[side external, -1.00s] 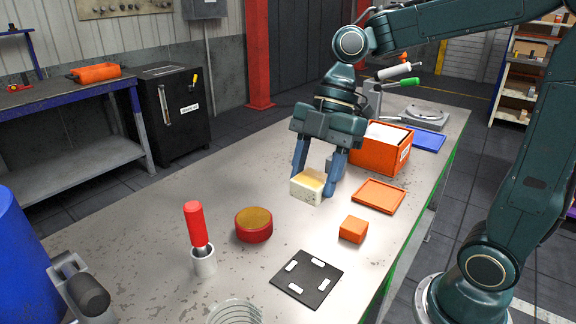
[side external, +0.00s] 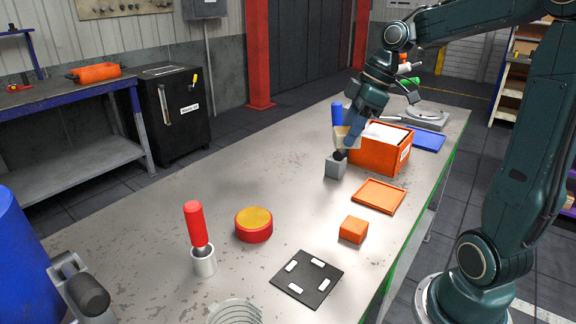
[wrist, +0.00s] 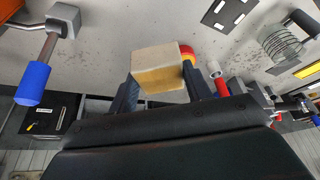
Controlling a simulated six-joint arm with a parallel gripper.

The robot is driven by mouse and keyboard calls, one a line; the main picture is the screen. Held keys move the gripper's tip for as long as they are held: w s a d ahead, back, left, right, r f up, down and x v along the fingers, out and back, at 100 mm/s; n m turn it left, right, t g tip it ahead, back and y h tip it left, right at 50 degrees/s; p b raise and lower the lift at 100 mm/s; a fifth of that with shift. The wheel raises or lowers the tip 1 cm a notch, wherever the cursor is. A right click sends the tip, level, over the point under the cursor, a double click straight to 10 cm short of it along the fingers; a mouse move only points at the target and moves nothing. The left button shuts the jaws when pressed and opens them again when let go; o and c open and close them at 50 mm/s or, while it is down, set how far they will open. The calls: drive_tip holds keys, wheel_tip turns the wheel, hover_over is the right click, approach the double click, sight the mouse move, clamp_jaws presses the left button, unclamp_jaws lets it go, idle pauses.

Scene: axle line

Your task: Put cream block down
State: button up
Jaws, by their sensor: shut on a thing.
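The cream block (side external: 346,137) is held in my gripper (side external: 347,138), above the table at the left side of the orange bin. In the wrist view the cream block (wrist: 157,66) sits between the two dark fingers (wrist: 157,92), with its yellowish face toward the camera. My gripper is shut on it and tilted. In the side view a finger and the arm's end hide part of the block. It appears raised off the table; the exact height is hard to tell.
A grey block-shaped base (side external: 335,168) stands just below my gripper, near the orange bin (side external: 376,158) holding white contents. An orange tray (side external: 379,196), orange block (side external: 354,229), red-and-yellow round piece (side external: 254,225) and black plate (side external: 307,279) lie nearer. The table's left middle is clear.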

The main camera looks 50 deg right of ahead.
drive_tip(key=s+d+m+t+h, duration=0.1)
drive_tip(key=s+d+m, duration=0.4)
drive_tip(key=d, duration=0.9)
drive_tip(key=shift+s+r+m+h, duration=0.25)
drive_tip(key=shift+m+h, duration=0.55)
drive_tip(key=shift+m, duration=0.3)
drive_tip(key=shift+d, duration=0.1)
hover_over(376, 193)
drive_tip(key=s, duration=0.2)
drive_tip(key=f, duration=1.6)
drive_tip(key=shift+w+f, duration=0.15)
drive_tip(key=shift+w, duration=0.05)
drive_tip(key=shift+f, duration=1.9)
drive_tip(key=shift+f, duration=0.1)
drive_tip(key=o, duration=1.4)
drive_tip(key=shift+c, duration=0.2)
